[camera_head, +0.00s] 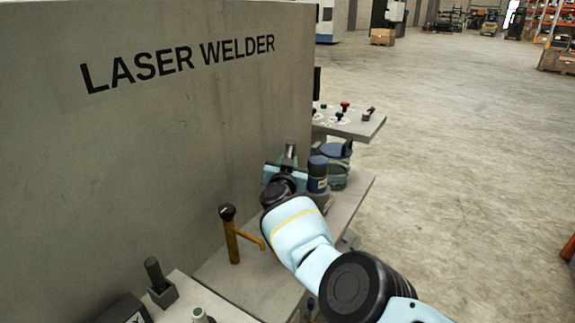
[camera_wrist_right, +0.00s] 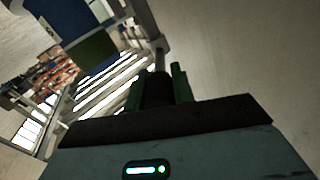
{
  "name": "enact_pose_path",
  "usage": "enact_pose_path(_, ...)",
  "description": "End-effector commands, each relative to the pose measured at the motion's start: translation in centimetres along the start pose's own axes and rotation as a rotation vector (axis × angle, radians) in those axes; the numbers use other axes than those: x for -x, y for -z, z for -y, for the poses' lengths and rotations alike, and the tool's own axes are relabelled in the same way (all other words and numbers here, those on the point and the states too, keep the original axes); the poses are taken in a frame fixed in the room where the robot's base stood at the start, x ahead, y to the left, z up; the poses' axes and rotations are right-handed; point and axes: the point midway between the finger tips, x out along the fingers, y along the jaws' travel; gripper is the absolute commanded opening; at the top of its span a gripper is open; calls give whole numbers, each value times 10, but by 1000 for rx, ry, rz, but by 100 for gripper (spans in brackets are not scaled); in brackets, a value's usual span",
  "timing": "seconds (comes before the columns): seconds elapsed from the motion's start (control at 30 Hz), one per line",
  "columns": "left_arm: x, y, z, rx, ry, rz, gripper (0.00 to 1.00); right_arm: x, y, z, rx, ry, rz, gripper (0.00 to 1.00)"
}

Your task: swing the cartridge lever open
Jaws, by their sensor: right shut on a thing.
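My right gripper (camera_head: 287,160) reaches across the bench beside the welder's grey front panel. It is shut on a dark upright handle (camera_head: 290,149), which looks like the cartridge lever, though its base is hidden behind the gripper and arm. In the right wrist view the two green fingers (camera_wrist_right: 159,88) stand on either side of the dark handle (camera_wrist_right: 156,92). I cannot tell from these views how far the lever is turned. My left gripper is not in view.
A yellow post with a black knob and a side arm (camera_head: 232,235) stands left of my right arm. A blue-lidded jar (camera_head: 338,170) and a dark blue canister (camera_head: 317,175) stand close right of the gripper. A control shelf (camera_head: 350,123) juts out behind.

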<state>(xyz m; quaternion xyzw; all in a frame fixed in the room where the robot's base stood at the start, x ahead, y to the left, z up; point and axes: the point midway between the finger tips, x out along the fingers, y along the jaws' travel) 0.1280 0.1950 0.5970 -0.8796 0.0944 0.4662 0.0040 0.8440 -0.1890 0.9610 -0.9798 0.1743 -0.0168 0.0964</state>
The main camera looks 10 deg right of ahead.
Motion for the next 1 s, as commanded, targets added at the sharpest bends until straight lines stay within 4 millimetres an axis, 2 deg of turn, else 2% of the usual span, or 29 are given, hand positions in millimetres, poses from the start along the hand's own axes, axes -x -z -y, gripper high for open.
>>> enact_pose_path(0.7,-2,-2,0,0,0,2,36,0,1,2,-1,-22,-6,0)
enact_pose_path(0.73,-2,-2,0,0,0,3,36,0,1,1,-1,-22,-6,28)
enact_pose_path(0.87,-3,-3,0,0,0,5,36,0,1,1,-1,-23,-6,45)
enact_pose_path(1.0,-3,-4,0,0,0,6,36,0,1,1,-1,-23,-6,46)
